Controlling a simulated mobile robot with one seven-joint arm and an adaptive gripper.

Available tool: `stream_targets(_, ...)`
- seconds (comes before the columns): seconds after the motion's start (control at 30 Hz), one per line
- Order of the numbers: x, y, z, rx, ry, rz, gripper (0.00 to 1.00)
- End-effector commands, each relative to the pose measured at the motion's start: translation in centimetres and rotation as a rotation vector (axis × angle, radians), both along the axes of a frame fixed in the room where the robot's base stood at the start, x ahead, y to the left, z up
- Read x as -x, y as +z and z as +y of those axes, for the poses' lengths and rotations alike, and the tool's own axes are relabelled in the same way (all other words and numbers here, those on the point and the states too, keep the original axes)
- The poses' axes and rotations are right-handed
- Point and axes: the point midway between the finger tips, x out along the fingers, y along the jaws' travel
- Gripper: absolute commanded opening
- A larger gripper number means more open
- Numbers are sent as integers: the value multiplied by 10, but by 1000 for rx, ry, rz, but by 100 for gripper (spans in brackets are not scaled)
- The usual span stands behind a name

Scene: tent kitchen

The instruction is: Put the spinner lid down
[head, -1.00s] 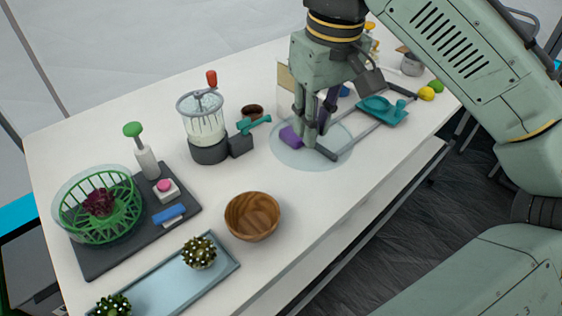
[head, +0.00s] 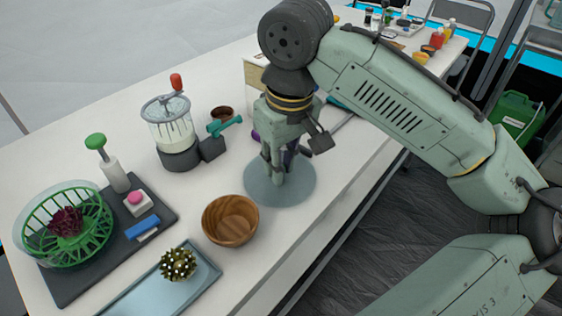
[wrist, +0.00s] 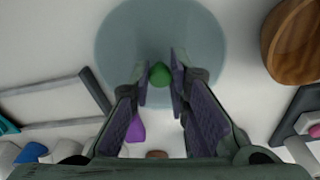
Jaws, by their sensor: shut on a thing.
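The spinner lid is a translucent blue-grey disc (head: 298,192) with a green knob that shows in the wrist view (wrist: 160,73). My gripper (head: 279,176) is above the disc's middle and shut on the knob, with one finger on each side in the wrist view (wrist: 162,80). The disc looks level and low over the white table. I cannot tell whether it touches the table. The green spinner basket (head: 95,232), with a dark red vegetable (head: 66,220) in it, stands in a clear bowl at the far left.
A wooden bowl (head: 231,232) stands just left of the lid. A dark board (head: 165,208) and a blue tray (head: 205,281) with a spiky ball (head: 178,264) lie farther left. A blender-like jar (head: 168,125) stands behind. The table's front edge is close to the lid.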

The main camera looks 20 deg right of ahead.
Motion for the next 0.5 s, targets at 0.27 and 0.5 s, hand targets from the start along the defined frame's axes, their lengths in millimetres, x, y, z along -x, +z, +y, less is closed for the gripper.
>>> stream_targets(0.27, 0, -4, 0, 0, 1, 0, 0)
stream_targets(0.5, 0, -3, 0, 0, 0, 1, 32)
